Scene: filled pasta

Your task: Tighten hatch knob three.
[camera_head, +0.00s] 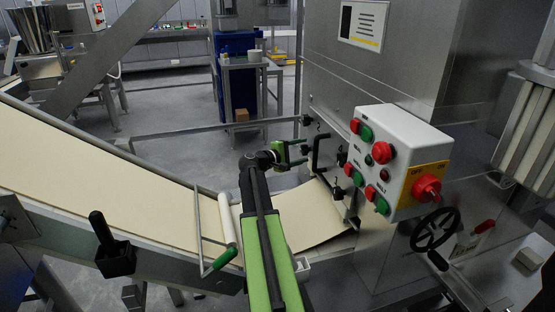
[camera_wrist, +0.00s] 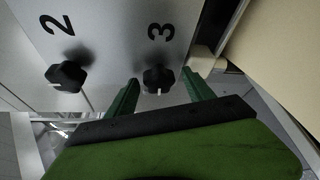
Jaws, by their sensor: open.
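Hatch knob three (camera_wrist: 158,79) is a black lobed knob with a white mark on its edge, below a black "3" on the metal panel in the wrist view. My gripper (camera_wrist: 160,84) is open, with one dark green finger on each side of that knob. A gap shows beside the knob, and I cannot tell whether either finger touches it. Knob two (camera_wrist: 66,76) is to the left, outside the fingers. In the head view my gripper (camera_head: 302,152) is at the hatch panel, close to a black knob whose number is too small to read.
A black hatch handle (camera_head: 317,155) is just right of my gripper. A control box (camera_head: 398,150) with red and green buttons and a black handwheel (camera_head: 435,229) are farther right. The conveyor (camera_head: 120,175) with a pale dough sheet runs below and left of my arm.

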